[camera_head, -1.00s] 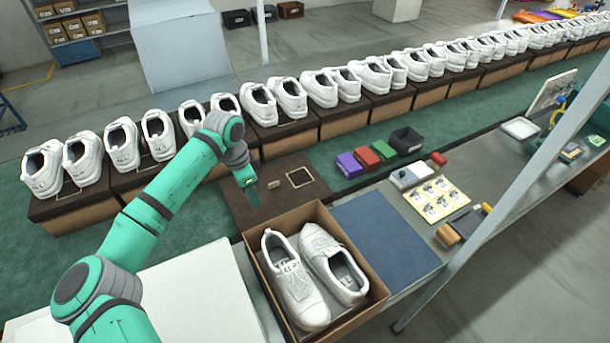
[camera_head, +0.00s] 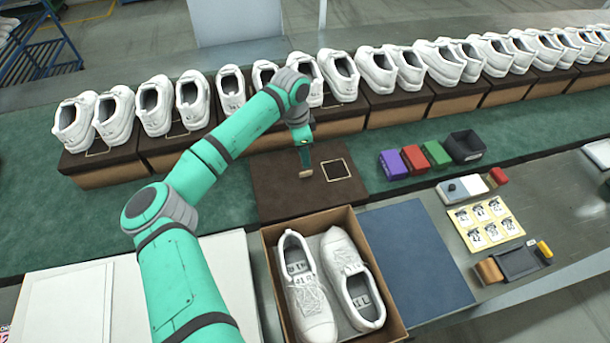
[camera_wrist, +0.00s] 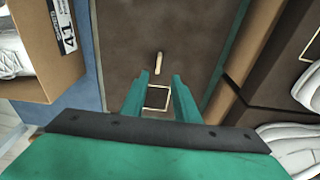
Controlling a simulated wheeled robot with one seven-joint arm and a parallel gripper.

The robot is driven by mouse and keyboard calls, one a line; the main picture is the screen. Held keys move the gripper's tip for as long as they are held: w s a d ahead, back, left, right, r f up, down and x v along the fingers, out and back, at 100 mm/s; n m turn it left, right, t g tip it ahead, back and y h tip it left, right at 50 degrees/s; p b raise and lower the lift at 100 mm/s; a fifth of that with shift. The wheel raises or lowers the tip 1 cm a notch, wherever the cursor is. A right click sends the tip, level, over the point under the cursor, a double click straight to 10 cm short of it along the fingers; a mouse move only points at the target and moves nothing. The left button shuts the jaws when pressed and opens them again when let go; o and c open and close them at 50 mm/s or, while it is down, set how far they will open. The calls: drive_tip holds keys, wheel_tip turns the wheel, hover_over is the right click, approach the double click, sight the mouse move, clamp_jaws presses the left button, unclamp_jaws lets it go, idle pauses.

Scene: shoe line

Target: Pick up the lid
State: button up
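A flat dark brown panel (camera_head: 275,190) with a pale square outline and a small upright tan peg (camera_head: 305,174) lies behind the shoe box; it looks like the lid, with the peg as its handle. My gripper (camera_head: 304,152) hangs over this panel, close to the peg in the head view. In the wrist view the gripper (camera_wrist: 160,92) is open and empty. Its two fingers stand apart with the square outline (camera_wrist: 157,97) seen between them, and the peg (camera_wrist: 158,62) shows just beyond the fingertips. The gap in height cannot be told.
An open cardboard box (camera_head: 268,240) holding white shoes stands in front of the panel. A blue mat (camera_head: 420,255) lies to its right, white sheets (camera_head: 60,305) to its left. A row of shoes on dark boxes (camera_head: 395,100) runs behind. Small coloured blocks (camera_head: 412,158) sit right.

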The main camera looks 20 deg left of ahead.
sight(306, 172)
drive_tip(key=shift+s+d+f, duration=0.1)
drive_tip(key=shift+d+f, duration=0.05)
drive_tip(key=shift+f, duration=0.4)
drive_tip(key=shift+s+d+f, duration=0.1)
drive_tip(key=shift+f, duration=0.45)
drive_tip(key=shift+a+f, duration=0.1)
drive_tip(key=shift+f, duration=0.4)
wheel_tip(306, 172, down, 4)
drive_tip(key=shift+w+f, duration=0.1)
drive_tip(key=shift+f, duration=0.1)
clamp_jaws()
